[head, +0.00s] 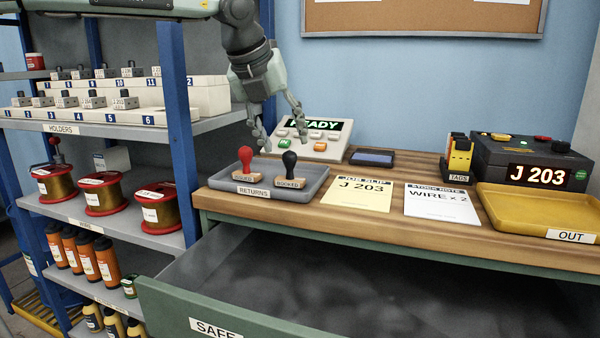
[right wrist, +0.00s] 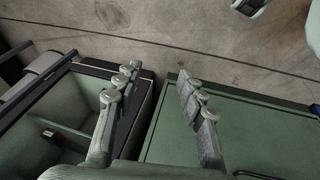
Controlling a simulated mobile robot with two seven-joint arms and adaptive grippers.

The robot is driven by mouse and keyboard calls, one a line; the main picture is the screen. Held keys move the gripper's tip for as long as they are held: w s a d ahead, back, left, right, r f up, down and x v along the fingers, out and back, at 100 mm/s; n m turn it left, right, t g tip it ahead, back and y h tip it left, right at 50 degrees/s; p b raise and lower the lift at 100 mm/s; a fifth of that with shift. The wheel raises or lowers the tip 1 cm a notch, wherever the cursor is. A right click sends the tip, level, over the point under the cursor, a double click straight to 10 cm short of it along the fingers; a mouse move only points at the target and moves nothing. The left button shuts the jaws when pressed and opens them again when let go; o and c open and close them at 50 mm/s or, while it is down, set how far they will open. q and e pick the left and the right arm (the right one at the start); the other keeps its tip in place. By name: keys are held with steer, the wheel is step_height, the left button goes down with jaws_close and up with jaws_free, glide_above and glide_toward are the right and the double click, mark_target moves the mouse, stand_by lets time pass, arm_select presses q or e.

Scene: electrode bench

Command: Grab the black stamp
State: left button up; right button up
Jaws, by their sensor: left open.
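The black stamp (head: 289,160) stands upright in the grey RETURNS tray (head: 314,181), its dark knob above a pale labelled base. A red-handled stamp (head: 245,158) stands to its left in the same tray. My left gripper (head: 281,122) hangs fingers down just above the tray and the stamps, open and empty. In this view its fingertips show either side of the black knob, slightly higher; I cannot tell the exact gap. My right gripper (right wrist: 154,74) shows only in the right wrist view, with its fingers wide apart and nothing between them.
The READY console (head: 318,140) is close behind the tray. A yellow job slip (head: 357,192) and white note lie to the right. The SAFE drawer (head: 330,285) stands open below the bench. A blue-post shelf (head: 177,110) stands at the left.

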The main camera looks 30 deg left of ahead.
mark_target(288, 153)
arm_select(q)
steer(key=x, duration=0.5)
steer(key=shift+a+f+p, duration=0.1)
steer(key=shift+f+p, duration=0.3)
steer(key=shift+f, duration=0.05)
steer(key=shift+w+f, duration=0.2)
steer(key=shift+f, duration=0.05)
arm_select(e)
steer(key=f, duration=0.2)
steer(key=shift+s+a+f, duration=0.2)
steer(key=shift+a+f, duration=0.05)
steer(key=shift+f, duration=0.05)
arm_select(q)
steer(key=shift+c, duration=0.2)
steer(key=c, duration=1)
jaws_close()
arm_select(e)
steer(key=shift+d+r, duration=0.1)
steer(key=shift+d, duration=0.1)
